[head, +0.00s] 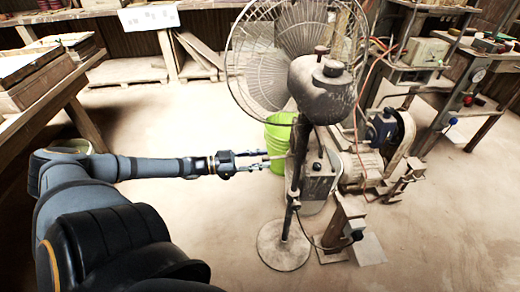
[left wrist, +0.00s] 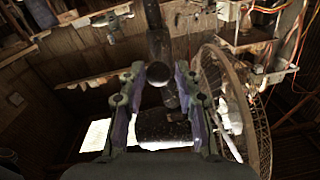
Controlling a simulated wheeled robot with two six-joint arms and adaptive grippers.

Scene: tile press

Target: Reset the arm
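My left arm reaches in from the left in the head view, stretched out level. Its left gripper (head: 266,160) points right toward the stand fan (head: 320,88), with its tips close to the fan's pole. In the left wrist view the two fingers of my left gripper (left wrist: 160,74) are spread apart with nothing gripped. The fan's dark post and round knob (left wrist: 159,76) show in line with the gap between them; I cannot tell whether they touch. My right arm and gripper are not in view.
A green bucket (head: 279,132) stands behind the fan pole. A motor machine (head: 370,165) stands right of the fan. A wooden bench (head: 50,103) is at the left and shelving (head: 440,75) at the back right. The dusty floor below my gripper is clear.

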